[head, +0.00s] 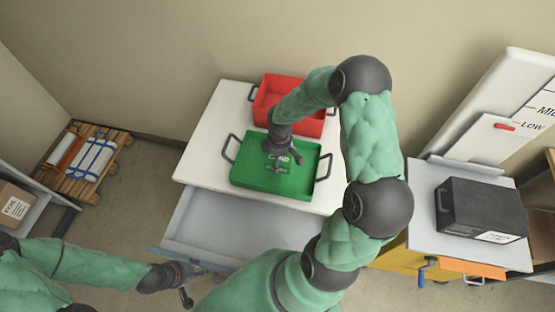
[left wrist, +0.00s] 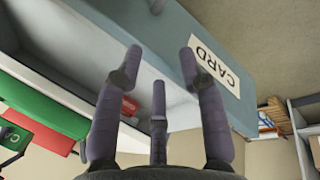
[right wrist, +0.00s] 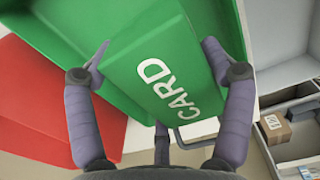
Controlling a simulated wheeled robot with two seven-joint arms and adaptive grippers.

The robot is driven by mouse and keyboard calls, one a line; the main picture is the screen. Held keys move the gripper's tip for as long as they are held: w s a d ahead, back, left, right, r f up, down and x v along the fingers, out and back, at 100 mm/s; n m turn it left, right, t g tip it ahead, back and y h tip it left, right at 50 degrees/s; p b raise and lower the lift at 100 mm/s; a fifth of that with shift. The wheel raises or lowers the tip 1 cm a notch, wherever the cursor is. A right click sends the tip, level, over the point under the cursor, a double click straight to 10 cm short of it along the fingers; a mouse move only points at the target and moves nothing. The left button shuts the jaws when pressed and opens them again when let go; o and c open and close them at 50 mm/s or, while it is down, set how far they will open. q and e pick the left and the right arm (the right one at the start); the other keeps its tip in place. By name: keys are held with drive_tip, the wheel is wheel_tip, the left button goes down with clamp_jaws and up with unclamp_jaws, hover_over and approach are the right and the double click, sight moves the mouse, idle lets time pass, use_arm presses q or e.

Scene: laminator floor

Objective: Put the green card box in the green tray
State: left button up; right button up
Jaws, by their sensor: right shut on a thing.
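The green tray (head: 245,178), with dark side handles, sits on the white cabinet top. My right gripper (head: 283,160) is over the tray and shut on the green card box (right wrist: 160,92). The box's white CARD lettering faces the right wrist camera, with a finger on each side. In the head view the box blends into the tray's green, so I cannot tell whether it touches the tray floor. My left gripper (head: 188,282) is open and empty by the front of the pulled-out drawer (head: 215,222); the drawer's CARD label shows in the left wrist view (left wrist: 215,68).
A red tray (head: 275,92) stands behind the green one. A black box (head: 480,208) sits on the right-hand unit. Rolls on a wooden pallet (head: 85,160) and a cardboard carton (head: 14,205) are at left.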

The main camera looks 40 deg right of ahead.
drive_tip(key=w+f, duration=0.1)
drive_tip(key=w+d+f, duration=0.1)
drive_tip(key=f, duration=0.1)
drive_tip(key=w+d+f, duration=0.1)
drive_tip(key=f, duration=0.1)
drive_tip(key=shift+w+f, duration=0.25)
drive_tip(key=shift+w, duration=0.05)
wheel_tip(320, 180, down, 3)
drive_tip(key=shift+w+d+f, duration=0.1)
drive_tip(key=shift+w, duration=0.05)
drive_tip(key=o, duration=1.2)
drive_tip(key=shift+f, duration=0.1)
drive_tip(key=shift+o, duration=0.2)
wheel_tip(320, 180, up, 12)
